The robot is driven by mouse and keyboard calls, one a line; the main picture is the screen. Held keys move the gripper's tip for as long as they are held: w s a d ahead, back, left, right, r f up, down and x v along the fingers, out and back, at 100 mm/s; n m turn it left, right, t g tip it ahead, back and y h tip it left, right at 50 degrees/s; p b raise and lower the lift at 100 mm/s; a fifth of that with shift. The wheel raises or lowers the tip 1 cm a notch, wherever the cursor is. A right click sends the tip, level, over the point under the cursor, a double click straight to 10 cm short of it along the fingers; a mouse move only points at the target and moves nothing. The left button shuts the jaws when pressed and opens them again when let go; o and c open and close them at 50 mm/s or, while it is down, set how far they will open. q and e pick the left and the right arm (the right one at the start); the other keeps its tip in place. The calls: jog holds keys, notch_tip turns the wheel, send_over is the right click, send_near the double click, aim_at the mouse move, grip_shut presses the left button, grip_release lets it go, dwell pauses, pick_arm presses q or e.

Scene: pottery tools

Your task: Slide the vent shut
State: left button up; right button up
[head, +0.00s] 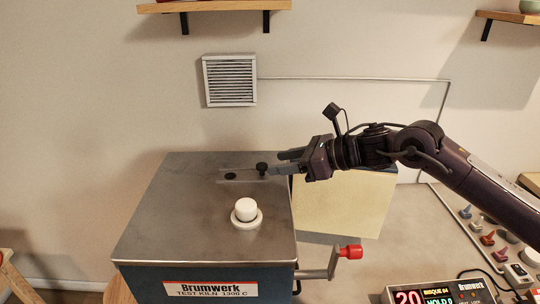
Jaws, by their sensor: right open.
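The kiln (165,215) has a grey metal top with a small vent slide (246,176) near its back right. A round dark hole (230,176) shows at the left part of the vent, uncovered. A black knob (262,167) stands at the vent's right end. My right gripper (282,163) comes in from the right, low over the kiln's right edge, with its fingers pointing left. It is open, and its fingertips are just right of the knob; I cannot tell whether one touches it. My left gripper is not in view.
A white plug (246,210) sits on the kiln top in front of the vent. A red-ended handle (349,252) sticks out at the kiln's right side. A display box (440,292) and a tray of tools (490,235) are at lower right. The kiln top's left half is clear.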

aim_at(263, 165)
jog(key=p+x, duration=0.1)
jog(key=x, duration=0.2)
jog(key=shift+w+a+f, duration=0.1)
jog(key=shift+w+a, duration=0.1)
jog(key=shift+a, duration=0.05)
jog(key=shift+w+a+f, duration=0.15)
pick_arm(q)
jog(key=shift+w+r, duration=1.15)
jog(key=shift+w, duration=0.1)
pick_arm(e)
jog(key=c, duration=0.5)
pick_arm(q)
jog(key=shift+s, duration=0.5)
pick_arm(e)
grip_shut()
